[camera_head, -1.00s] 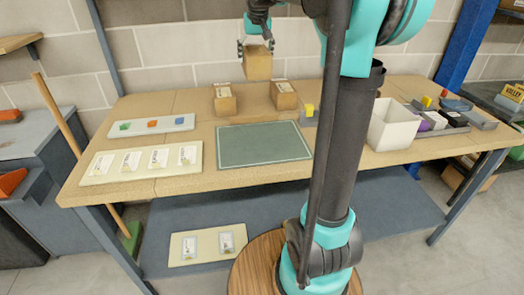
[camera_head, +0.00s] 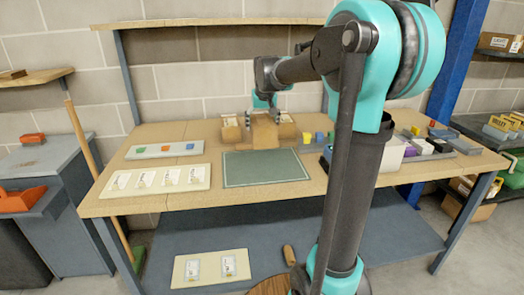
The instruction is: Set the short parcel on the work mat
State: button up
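A plain brown parcel (camera_head: 265,135) is between the fingers of my gripper (camera_head: 263,116), which is shut on it. Its lower edge appears at the far edge of the green work mat (camera_head: 265,170); I cannot tell whether it hangs just above or touches down. Two other brown parcels with white labels, one on the left (camera_head: 231,132) and one on the right (camera_head: 289,131), stand on the table behind it, partly hidden by it. The mat itself is bare.
Left of the mat lie a card board (camera_head: 154,180) and a tray with coloured blocks (camera_head: 160,150). To the right are small yellow and blue blocks (camera_head: 307,138), a white bin (camera_head: 392,155) partly behind my arm, and a grey tray of items (camera_head: 440,145).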

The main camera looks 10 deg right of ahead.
aim_at(264, 124)
notch_tip(264, 124, down, 11)
jog(key=shift+r, duration=0.2)
dwell(0.3)
jog(key=shift+f, duration=0.1)
jog(key=o, duration=1.8)
jog(key=v, duration=1.2)
jog(key=s+f, duration=0.3)
jog(key=s+d+f, duration=0.1)
jog(key=s+f, duration=0.3)
jog(key=s+d+f, duration=0.1)
jog(key=s+f, duration=0.2)
jog(key=s, duration=0.1)
jog(key=shift+s+d+f, duration=0.15)
jog(key=shift+d+f, duration=0.1)
jog(key=shift+f, duration=0.15)
jog(key=s+d+f, duration=0.1)
jog(key=s+f, duration=1.1)
jog(key=s, duration=0.3)
jog(key=shift+s+d, duration=0.15)
jog(key=shift+d, duration=0.15)
